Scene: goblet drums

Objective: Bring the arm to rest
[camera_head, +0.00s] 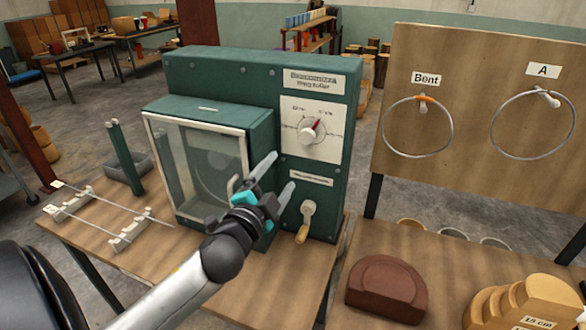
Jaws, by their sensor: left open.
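My left arm comes in from the lower left. Its gripper (274,180) is open, with its two fingers apart and nothing visible between them. It is in front of the green ring roller machine (262,75), near the right edge of its clear-fronted cover (205,160). The cover looks shut and has a pale handle by the gripper. A crank with a wooden handle (303,233) is right of the gripper. A dial with a red pointer (311,130) is above. My right gripper is not in view.
A rack with thin metal rods (112,222) lies left on the wooden table. A board (475,110) on the right carries two hung rings, labelled "Bent" and "A". A brown rounded block (387,287) and stacked wooden forms (525,305) are at lower right.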

